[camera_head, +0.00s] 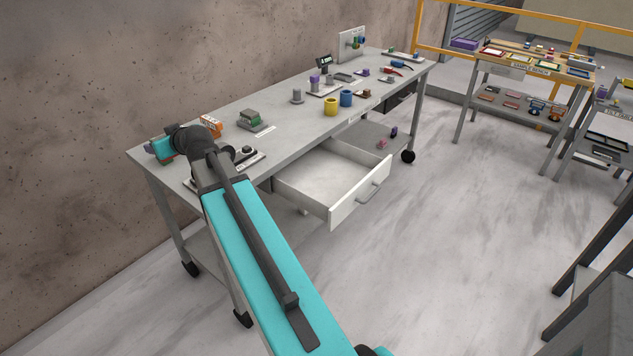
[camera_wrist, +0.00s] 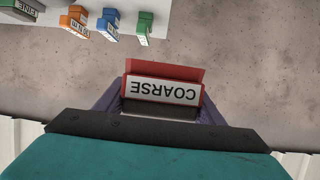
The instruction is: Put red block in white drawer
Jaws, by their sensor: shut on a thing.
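The red block (camera_wrist: 165,71) with a white COARSE label is held between the dark purple fingers of my gripper (camera_wrist: 161,100) in the wrist view. In the head view my gripper (camera_head: 150,147) is at the left end of the workbench, near its back edge and the wall. The red block cannot be made out there. The white drawer (camera_head: 358,197) is pulled open from the front of the workbench. Its visible inside looks empty. It lies to the right of my gripper and lower, below the benchtop.
The workbench (camera_head: 283,132) carries an orange block (camera_head: 211,126), a grey-green stack (camera_head: 249,119), a yellow cup (camera_head: 331,107) and a blue cup (camera_head: 346,98). The wrist view shows blue (camera_wrist: 108,23) and green (camera_wrist: 145,27) labelled blocks. Floor in front is clear.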

